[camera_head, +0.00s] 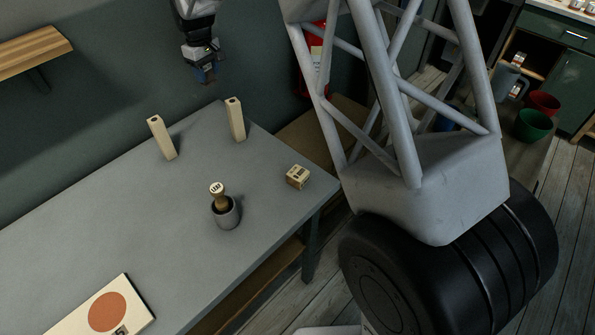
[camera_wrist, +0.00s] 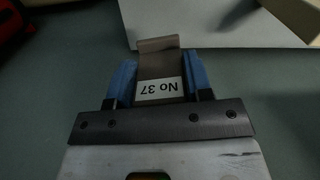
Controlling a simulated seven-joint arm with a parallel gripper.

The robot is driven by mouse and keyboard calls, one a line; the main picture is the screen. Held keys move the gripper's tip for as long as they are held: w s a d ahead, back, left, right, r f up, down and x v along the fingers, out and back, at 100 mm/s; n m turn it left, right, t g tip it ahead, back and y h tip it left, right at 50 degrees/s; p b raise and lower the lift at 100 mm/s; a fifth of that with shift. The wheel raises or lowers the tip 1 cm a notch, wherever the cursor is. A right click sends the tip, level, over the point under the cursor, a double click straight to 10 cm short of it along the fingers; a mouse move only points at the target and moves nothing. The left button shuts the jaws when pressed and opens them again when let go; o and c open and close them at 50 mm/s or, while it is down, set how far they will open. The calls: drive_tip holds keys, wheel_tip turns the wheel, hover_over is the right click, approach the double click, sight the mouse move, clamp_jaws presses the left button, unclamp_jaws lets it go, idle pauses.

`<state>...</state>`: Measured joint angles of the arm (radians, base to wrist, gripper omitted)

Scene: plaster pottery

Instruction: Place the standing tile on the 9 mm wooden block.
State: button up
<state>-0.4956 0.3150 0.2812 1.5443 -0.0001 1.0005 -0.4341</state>
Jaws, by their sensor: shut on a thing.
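My gripper (camera_head: 205,74) is up above the far end of the grey table in the head view. In the wrist view its blue fingers (camera_wrist: 160,78) are shut on a flat taupe piece (camera_wrist: 159,62) with a white label reading "No 37". This piece may be the standing tile; I cannot tell for sure. A small pale wooden block (camera_head: 298,177) with dark marks lies near the table's right edge; its print is too small to read. Two tall pale posts (camera_head: 162,138) (camera_head: 236,120) stand on the table below my gripper, apart from it.
A dark cup (camera_head: 226,213) holding a wooden-handled tool (camera_head: 218,194) stands mid-table. A pale board with an orange disc (camera_head: 107,312) lies at the front left. The grey table (camera_head: 120,225) is clear between them. A wooden shelf (camera_head: 30,50) is on the wall at left.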

drive_tip(key=s+d+r, duration=0.1)
drive_tip(key=s+d, duration=0.4)
drive_tip(key=s+d+r, duration=0.1)
drive_tip(key=s+d, duration=0.2)
drive_tip(key=shift+s+d+r, duration=0.15)
drive_tip(key=shift+d+r, duration=0.1)
drive_tip(key=shift+r, duration=0.1)
drive_tip(key=s+d+f+m, duration=0.1)
drive_tip(key=s+d, duration=0.7)
drive_tip(key=s, duration=0.3)
drive_tip(key=s+d+f, duration=0.1)
drive_tip(key=s+d, duration=0.6)
drive_tip(key=s, duration=0.5)
drive_tip(key=s+d+f+m, duration=0.1)
drive_tip(key=s+d+f, duration=0.1)
drive_tip(key=s+d, duration=0.75)
drive_tip(key=f, duration=0.1)
drive_tip(key=s+a+f, duration=0.1)
drive_tip(key=f, duration=0.1)
drive_tip(key=a+f, duration=0.1)
drive_tip(key=f, duration=0.1)
drive_tip(key=shift+s+f, duration=0.15)
